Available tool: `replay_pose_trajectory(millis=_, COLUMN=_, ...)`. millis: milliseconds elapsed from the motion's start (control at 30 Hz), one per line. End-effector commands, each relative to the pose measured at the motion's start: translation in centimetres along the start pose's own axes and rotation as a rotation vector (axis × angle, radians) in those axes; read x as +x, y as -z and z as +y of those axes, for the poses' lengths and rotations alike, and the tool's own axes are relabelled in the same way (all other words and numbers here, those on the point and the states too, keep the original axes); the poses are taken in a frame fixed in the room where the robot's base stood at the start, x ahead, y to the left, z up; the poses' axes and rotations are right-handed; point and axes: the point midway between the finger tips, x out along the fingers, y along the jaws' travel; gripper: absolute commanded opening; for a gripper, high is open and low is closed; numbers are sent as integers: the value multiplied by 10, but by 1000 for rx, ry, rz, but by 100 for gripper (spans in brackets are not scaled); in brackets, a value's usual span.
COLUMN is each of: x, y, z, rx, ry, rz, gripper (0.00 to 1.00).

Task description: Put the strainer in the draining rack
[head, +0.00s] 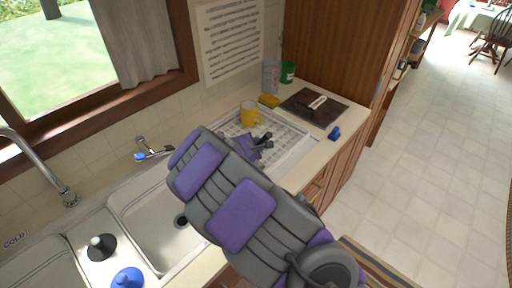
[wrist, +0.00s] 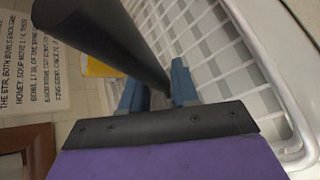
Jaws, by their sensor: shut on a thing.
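My gripper (head: 260,142) is over the draining rack (head: 293,152), a white wire grid in a tray at the right of the sink. In the wrist view, my gripper (wrist: 157,97) is shut, its blue-grey fingers on either side of a thick dark bar. The bar looks like the handle of the strainer (wrist: 108,35) and runs up to the left. I cannot make out a strainer bowl in either view. The rack's white wires (wrist: 222,45) pass close by on the right in the wrist view. Whether the strainer touches the rack cannot be told.
A yellow mug (head: 249,114) stands on the rack just beyond my gripper. A yellow sponge (head: 269,101), a green can (head: 287,72) and a dark board (head: 314,107) are behind. A small blue object (head: 334,133) lies on the counter at right.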

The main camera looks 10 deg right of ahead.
Motion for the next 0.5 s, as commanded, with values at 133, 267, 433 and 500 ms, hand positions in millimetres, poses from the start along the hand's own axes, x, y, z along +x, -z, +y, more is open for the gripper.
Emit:
replay_pose_trajectory(millis=133, x=-1, y=-2, z=2, rx=1, ry=-2, rz=0, gripper=0)
replay_pose_trajectory(millis=267, x=1, y=0, z=0, rx=1, ry=-2, rz=0, gripper=0)
replay_pose_trajectory(millis=433, x=1, y=1, z=0, rx=0, ry=-2, rz=0, gripper=40)
replay_pose_trajectory(millis=500, x=1, y=1, z=0, rx=0, ry=-2, rz=0, gripper=46)
